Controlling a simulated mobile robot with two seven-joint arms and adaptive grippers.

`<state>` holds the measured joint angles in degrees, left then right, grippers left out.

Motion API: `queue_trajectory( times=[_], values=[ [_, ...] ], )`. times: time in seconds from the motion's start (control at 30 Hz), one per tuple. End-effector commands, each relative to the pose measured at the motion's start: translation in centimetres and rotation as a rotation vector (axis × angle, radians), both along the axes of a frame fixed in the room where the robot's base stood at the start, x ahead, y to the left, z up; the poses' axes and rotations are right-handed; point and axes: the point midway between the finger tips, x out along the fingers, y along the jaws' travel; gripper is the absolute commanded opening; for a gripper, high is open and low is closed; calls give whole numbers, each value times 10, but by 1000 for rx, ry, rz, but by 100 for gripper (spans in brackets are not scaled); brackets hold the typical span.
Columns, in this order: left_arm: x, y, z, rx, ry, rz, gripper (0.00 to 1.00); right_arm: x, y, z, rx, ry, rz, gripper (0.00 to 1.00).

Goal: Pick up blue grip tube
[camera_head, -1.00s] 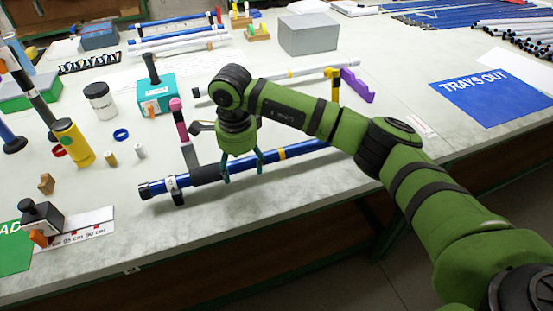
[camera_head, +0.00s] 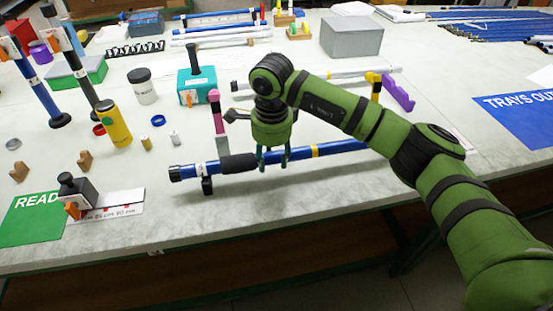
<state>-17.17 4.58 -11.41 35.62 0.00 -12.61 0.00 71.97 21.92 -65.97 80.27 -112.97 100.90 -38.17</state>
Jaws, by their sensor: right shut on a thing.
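The blue grip tube (camera_head: 340,147) is a long blue rod with a black sleeve (camera_head: 238,162), a yellow band, a pale band and a dark left end cap. It lies roughly level along the near side of the table. My right gripper (camera_head: 272,163) comes down from above and is shut on the tube just right of the black sleeve. A small dark clip or foot (camera_head: 207,185) is under the tube near its left end. I cannot tell whether the tube is clear of its supports. The tube's right end is hidden behind my right arm. My left gripper is out of view.
A pink and grey upright (camera_head: 216,112) stands just behind the tube, with a purple piece (camera_head: 398,93) to the right. A yellow bottle (camera_head: 115,125), a teal block (camera_head: 197,88) and a black block (camera_head: 77,188) stand left. The table front before the tube is clear.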

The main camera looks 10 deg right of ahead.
Motion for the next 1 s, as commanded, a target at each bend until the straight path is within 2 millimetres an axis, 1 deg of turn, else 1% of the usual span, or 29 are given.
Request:
queue_trajectory(
  times=[0.13,0.3,0.5,0.6,0.73,1.0],
  values=[
    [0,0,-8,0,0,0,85,1,0,28,1,-7,0,10],
    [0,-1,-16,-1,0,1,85,-25,-31,48,-1,-6,-1,10],
    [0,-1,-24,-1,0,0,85,-53,-63,74,0,-6,-2,10],
    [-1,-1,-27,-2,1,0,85,-64,-74,84,-1,-5,-1,10],
    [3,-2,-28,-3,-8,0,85,-73,-84,92,0,-3,-1,10],
    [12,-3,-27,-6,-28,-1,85,-77,-88,97,1,-2,0,10]
  ],
)
